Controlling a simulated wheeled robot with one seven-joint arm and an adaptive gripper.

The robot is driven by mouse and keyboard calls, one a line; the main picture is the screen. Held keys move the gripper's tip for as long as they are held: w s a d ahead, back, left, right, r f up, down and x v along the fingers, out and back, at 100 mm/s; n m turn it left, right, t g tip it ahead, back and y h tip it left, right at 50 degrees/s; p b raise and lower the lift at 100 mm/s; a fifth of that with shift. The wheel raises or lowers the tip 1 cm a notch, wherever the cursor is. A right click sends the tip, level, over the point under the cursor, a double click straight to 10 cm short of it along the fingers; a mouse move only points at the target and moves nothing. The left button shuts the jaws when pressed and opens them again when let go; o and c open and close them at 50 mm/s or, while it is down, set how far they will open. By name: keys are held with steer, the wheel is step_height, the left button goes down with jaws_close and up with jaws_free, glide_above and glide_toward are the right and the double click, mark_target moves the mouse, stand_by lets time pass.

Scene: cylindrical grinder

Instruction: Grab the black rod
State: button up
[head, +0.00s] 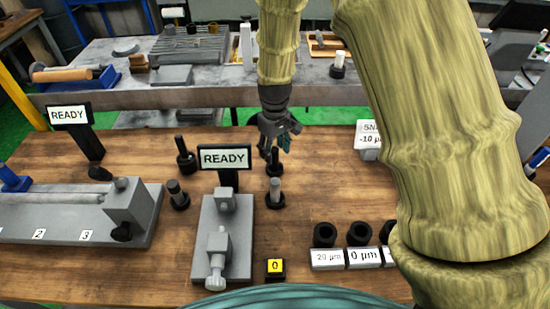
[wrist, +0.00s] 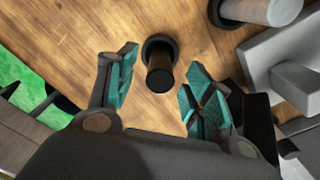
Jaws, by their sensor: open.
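A black rod (head: 274,161) stands upright in a round black base on the wooden table, right of the middle READY sign. My gripper (head: 279,143) is directly above it, pointing down, and partly covers its top. In the wrist view the same black rod (wrist: 160,75) lies between my two spread teal-padded fingers, with a gap on each side. My gripper is open and holds nothing. A second black rod (head: 182,147) stands in its own base left of the READY sign.
Grey rods in black bases stand nearby, one in front of the rod (head: 275,188) and one at left (head: 176,190). The READY sign (head: 224,158) and its grey fixture (head: 211,245) are close at left.

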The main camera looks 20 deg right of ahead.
steer(key=shift+f, duration=1.1)
steer(key=shift+c, duration=0.4)
jaws_close()
